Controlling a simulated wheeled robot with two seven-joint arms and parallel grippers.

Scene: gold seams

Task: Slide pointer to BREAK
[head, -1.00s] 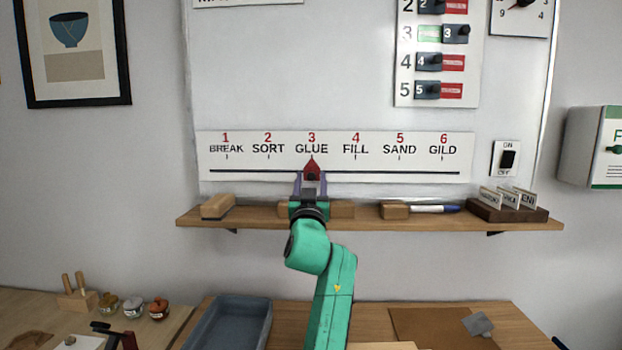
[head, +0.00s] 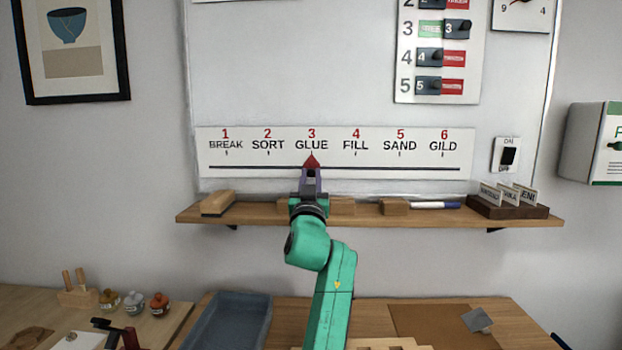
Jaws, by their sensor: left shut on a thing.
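The red pointer (head: 312,161) sits on the black slot line of the white step strip (head: 335,182), under 3 GLUE. The BREAK label (head: 226,145) is at the strip's left end, under the red 1. My left gripper (head: 311,174) reaches up from below and is shut on the lower part of the pointer, which its fingers partly hide. The pointer's tip points up at GLUE. My right gripper is not in view.
A wooden shelf (head: 370,218) runs below the strip, with an eraser (head: 217,203), a wooden block (head: 394,207), a marker (head: 435,205) and a card holder (head: 507,209). The slot line left of the pointer is clear.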

